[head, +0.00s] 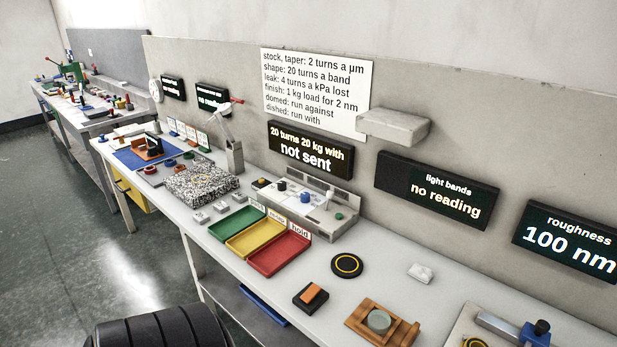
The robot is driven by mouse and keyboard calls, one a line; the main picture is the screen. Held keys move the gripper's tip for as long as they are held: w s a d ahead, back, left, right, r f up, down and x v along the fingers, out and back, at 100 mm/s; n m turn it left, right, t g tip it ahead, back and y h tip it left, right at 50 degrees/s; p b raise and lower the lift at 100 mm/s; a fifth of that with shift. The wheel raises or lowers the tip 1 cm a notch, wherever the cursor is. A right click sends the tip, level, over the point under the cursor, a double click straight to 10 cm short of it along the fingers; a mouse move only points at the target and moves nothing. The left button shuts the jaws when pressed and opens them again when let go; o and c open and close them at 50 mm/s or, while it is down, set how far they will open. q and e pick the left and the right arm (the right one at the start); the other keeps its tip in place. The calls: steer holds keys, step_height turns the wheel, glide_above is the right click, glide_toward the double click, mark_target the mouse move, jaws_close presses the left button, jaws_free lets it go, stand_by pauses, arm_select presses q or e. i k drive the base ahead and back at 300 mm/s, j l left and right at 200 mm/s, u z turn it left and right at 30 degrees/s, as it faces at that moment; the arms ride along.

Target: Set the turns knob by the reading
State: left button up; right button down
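A grey control panel (318,221) stands on the bench against the wall. It carries a black knob (281,185), a blue knob (306,197), a pale upright lever (328,200) and a green button (339,216). I cannot read which knob is for turns. The display (310,150) above the panel reads "20 turns 20 kg with, not sent". The roughness display (566,240) reads 100 nm. The light bands display (437,189) reads "no reading". A white wall sheet (315,92) lists turns rules, including stock and taper at 2 turns a µm. Neither gripper is in view.
Green (236,222), yellow (255,237) and red (279,254) trays lie in front of the panel. A speckled granite block (200,184) is to their left. A black ring (347,265) and a wooden holder (381,325) are to the right.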

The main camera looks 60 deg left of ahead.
mark_target(282, 185)
steer(key=u, duration=1.8)
